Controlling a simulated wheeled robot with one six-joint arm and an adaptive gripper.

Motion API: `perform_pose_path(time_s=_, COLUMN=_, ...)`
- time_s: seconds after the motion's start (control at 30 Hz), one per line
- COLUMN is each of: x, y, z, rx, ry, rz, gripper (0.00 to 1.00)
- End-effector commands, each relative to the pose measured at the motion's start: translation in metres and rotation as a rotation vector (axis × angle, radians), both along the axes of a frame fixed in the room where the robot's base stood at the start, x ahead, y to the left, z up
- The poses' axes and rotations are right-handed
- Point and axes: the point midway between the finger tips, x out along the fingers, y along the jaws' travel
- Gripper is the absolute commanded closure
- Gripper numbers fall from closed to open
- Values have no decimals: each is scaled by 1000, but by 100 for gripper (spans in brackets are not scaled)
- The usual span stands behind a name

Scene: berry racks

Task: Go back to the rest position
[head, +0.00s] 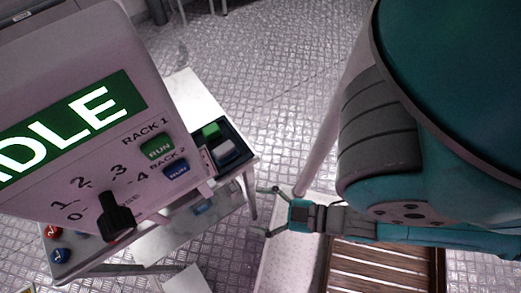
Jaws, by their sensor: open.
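My gripper (266,212) is at the lower middle of the head view, pointing left. Its two thin dark fingers are spread apart with nothing between them. It is beside the right end of a metal table (250,166), apart from the things on it as far as I can tell. My teal and grey arm fills the right side and hides what is behind it.
A control panel (55,165) stands at left, with a green display, a black knob (116,214), a green RUN button (158,148) and a blue RUN button (176,170). A dark tray (241,133) holds a green block (210,130) and a whitish one. A slatted wooden crate (385,272) is below my arm.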

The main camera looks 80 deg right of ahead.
Motion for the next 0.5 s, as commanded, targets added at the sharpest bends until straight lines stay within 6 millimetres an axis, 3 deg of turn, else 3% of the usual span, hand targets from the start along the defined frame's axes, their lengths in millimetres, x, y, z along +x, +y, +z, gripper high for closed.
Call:
perform_pose_path(time_s=0.17, x=-10, y=-6, z=14, rx=142, ry=19, rz=-79, gripper=18)
perform_pose_path(time_s=0.5, x=-10, y=-6, z=14, rx=154, ry=19, rz=-83, gripper=18)
